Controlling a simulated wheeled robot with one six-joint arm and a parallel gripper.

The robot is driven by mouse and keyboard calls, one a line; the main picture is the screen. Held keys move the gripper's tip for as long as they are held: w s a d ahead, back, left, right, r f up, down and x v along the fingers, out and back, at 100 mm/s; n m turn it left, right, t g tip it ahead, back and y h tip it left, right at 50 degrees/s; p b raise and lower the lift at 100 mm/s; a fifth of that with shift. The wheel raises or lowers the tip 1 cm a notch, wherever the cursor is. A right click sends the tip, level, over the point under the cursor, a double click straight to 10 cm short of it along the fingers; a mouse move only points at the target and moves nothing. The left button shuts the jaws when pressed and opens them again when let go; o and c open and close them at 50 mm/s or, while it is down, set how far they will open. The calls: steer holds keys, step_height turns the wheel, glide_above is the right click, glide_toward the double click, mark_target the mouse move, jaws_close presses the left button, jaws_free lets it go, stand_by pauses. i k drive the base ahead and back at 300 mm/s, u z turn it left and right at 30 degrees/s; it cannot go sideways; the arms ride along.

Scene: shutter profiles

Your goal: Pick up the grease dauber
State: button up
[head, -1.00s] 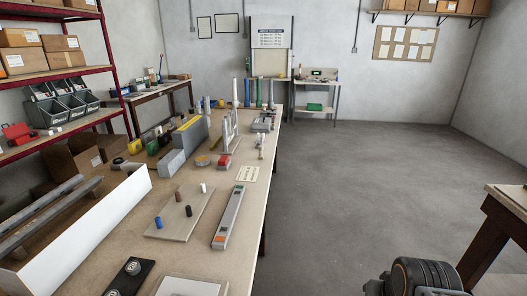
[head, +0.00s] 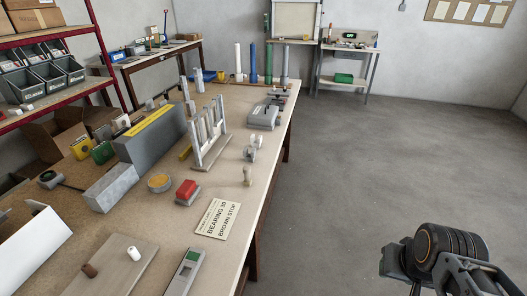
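I cannot single out the grease dauber for certain. A small pale, knob-topped piece (head: 247,176) stands upright near the right edge of the long workbench (head: 215,262), and a similar small pale-topped piece (head: 252,150) is just behind it. A round tin with a yellowish top (head: 160,183) sits farther left on the bench. My arm end with my gripper (head: 436,262) shows at the bottom right, dark and ringed, over the floor and well apart from the bench. Its fingertips are not clear, and I see nothing held.
A long grey box with a yellow strip (head: 150,132) is at left. The floor (head: 390,160) right of the bench is clear.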

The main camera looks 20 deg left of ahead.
mark_target(246, 170)
steer(key=i, duration=1.6)
steer(key=u, duration=3.45)
